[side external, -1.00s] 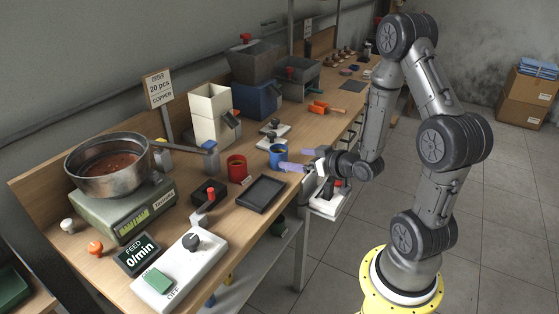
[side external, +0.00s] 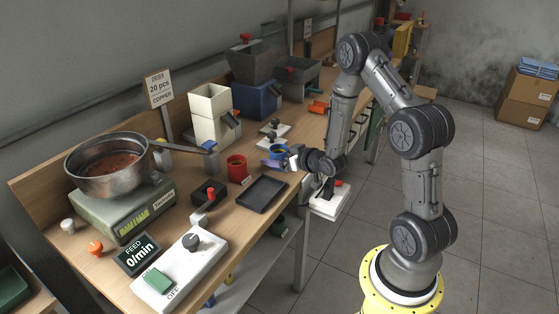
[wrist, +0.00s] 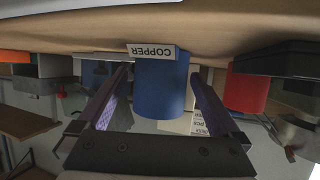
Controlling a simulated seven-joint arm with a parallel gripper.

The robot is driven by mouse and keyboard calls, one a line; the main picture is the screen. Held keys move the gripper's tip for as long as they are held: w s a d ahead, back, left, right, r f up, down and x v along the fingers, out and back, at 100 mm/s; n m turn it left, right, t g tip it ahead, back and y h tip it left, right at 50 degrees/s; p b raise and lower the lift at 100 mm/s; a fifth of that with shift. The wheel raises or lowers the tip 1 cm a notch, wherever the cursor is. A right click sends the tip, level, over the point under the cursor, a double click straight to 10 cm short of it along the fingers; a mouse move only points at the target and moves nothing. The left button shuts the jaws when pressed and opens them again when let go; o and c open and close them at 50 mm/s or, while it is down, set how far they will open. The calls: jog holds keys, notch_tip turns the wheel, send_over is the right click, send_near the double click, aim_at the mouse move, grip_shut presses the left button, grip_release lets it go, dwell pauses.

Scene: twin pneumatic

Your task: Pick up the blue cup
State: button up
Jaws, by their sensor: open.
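The blue cup (side external: 279,151) stands on the workbench to the right of the red cup (side external: 236,166). In the wrist view, which is upside down, the blue cup (wrist: 160,90) fills the middle, with a small COPPER label (wrist: 151,51) at its foot. My gripper (side external: 272,162) is at the cup in the side view and hides part of it. In the wrist view my gripper (wrist: 161,76) has its two purple fingers apart, one on each side of the cup. I cannot tell whether either finger touches it.
The red cup also shows at the right of the wrist view (wrist: 246,92). A black tray (side external: 262,194) lies in front of the cups near the bench edge. A dark red-knobbed box (side external: 209,193) sits left of the tray. A white dispenser (side external: 211,113) stands behind.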

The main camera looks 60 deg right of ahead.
jog(key=shift+x, duration=1.35)
jog(key=c, duration=1.5)
